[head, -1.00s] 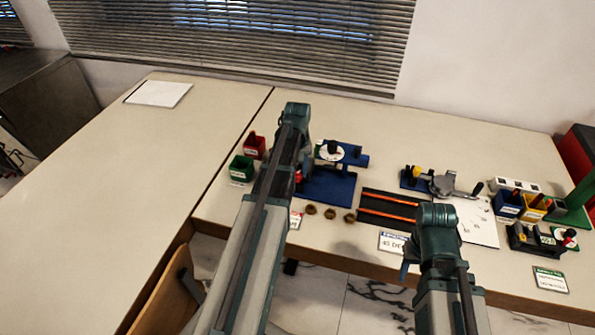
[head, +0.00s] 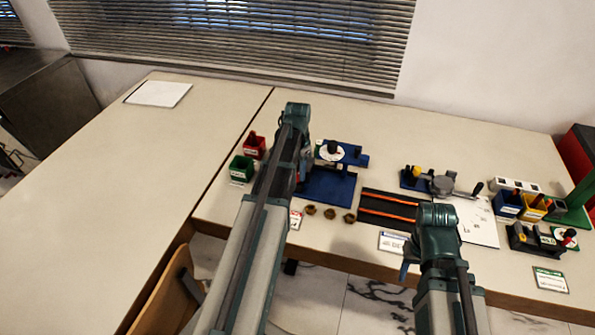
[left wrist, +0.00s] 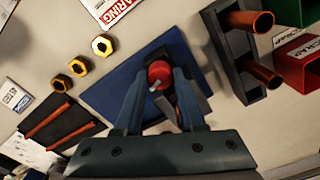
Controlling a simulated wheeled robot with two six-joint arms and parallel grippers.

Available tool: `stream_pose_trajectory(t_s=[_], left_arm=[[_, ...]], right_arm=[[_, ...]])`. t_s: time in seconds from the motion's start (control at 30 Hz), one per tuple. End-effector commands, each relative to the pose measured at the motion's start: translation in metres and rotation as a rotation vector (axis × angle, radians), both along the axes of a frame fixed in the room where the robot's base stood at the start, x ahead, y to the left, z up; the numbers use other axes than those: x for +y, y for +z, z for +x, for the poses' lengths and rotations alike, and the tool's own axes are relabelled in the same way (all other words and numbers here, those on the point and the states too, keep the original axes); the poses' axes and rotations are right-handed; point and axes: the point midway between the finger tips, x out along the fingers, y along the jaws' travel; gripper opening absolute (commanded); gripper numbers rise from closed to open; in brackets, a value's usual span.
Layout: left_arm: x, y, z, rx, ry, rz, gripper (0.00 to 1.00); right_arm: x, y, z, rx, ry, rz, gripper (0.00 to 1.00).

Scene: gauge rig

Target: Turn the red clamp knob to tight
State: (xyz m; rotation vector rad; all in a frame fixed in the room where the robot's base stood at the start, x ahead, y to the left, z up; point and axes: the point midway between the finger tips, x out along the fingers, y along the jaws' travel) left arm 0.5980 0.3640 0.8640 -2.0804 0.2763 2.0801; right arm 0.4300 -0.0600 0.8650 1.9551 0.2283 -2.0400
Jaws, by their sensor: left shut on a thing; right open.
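The red clamp knob (left wrist: 159,73) shows between the fingertips of my left gripper (left wrist: 160,85) in the left wrist view. The left gripper is shut on it, with a finger on each side. A small pale mark shows on the knob's edge. The knob belongs to a rig on a blue base plate (left wrist: 112,97), also seen in the head view (head: 328,186). In the head view my left arm hides the knob and the left fingertips. My right gripper (head: 405,268) is low at the front edge of the table, apart from the rig, its fingers mostly hidden.
Several brass nuts (head: 330,213) lie in front of the blue plate. A black tray with orange strips (head: 388,207) lies right of it. Green (head: 242,168) and red (head: 255,146) bins stand left. A grey gauge (head: 443,184) stands farther right. The left table is mostly clear.

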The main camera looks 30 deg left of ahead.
Motion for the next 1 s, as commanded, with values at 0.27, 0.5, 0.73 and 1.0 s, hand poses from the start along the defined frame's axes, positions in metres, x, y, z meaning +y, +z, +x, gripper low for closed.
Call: stream_pose_trajectory(t_s=[0.27,0.5,0.73,1.0], left_arm=[[-0.0001,-0.0001,0.0000,0.000,-0.180,0.000,0.00],[-0.0001,-0.0001,0.0000,0.000,-0.268,0.000,0.00],[-0.0001,-0.0001,-0.0001,0.000,-0.299,0.000,0.00],[-0.0001,-0.0001,0.0000,0.000,-0.303,0.000,0.00]], right_arm=[[0.0000,-0.0001,0.0000,0.000,0.000,0.000,0.50],[0.0000,-0.0001,0.0000,0.000,0.000,0.000,0.50],[0.0000,-0.0001,0.0000,0.000,0.000,0.000,0.50],[0.0000,-0.0001,0.0000,0.000,0.000,0.000,0.50]])
